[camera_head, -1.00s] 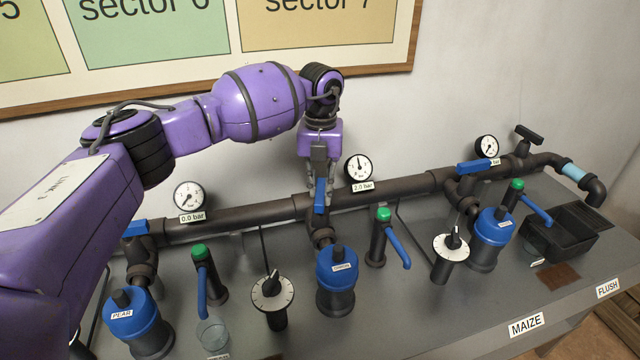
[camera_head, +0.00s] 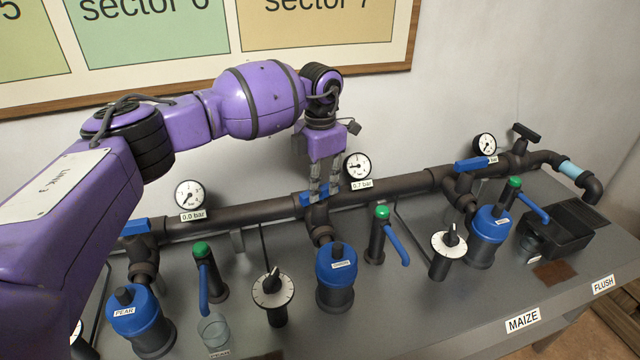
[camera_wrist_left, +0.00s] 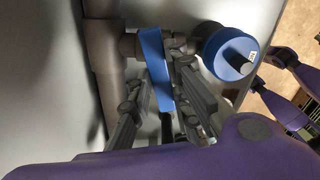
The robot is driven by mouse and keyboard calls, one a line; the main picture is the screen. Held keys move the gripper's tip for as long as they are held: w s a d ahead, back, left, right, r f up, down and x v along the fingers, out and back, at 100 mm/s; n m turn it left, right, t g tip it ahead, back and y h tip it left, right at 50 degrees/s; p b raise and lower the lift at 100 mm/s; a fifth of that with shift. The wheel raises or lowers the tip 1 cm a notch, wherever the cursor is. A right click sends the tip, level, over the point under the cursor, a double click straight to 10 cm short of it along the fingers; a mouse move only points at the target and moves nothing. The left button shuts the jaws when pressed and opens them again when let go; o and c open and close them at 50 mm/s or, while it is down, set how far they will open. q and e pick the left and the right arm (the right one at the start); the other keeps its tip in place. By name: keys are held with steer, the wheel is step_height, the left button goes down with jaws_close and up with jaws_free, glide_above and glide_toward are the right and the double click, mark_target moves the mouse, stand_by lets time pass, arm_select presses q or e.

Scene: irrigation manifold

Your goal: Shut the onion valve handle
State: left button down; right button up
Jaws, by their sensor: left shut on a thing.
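The onion valve handle (camera_head: 309,198) is a blue lever on the branch of the dark pipe above the middle blue-capped filter (camera_head: 337,275). It lies roughly crosswise, along the main pipe, and my fingers partly cover it. My left gripper (camera_head: 323,192) reaches down from above and is shut on this handle. In the left wrist view the blue handle (camera_wrist_left: 156,70) shows between the two grey fingers (camera_wrist_left: 155,105). My right gripper is not seen in the head view.
The gauge (camera_head: 357,166) beside the gripper is labelled 0.7 bar. Other blue handles sit at left (camera_head: 135,228) and right (camera_head: 475,164). Green-topped taps (camera_head: 381,235), dials (camera_head: 272,290) and a glass (camera_head: 213,331) stand on the grey bench.

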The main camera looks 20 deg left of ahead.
mark_target(320, 189)
arm_select(q)
steer(key=shift+m, duration=1.5)
steer(key=c, duration=1.6)
jaws_free()
steer(key=shift+c, duration=0.2)
step_height(320, 189, up, 12)
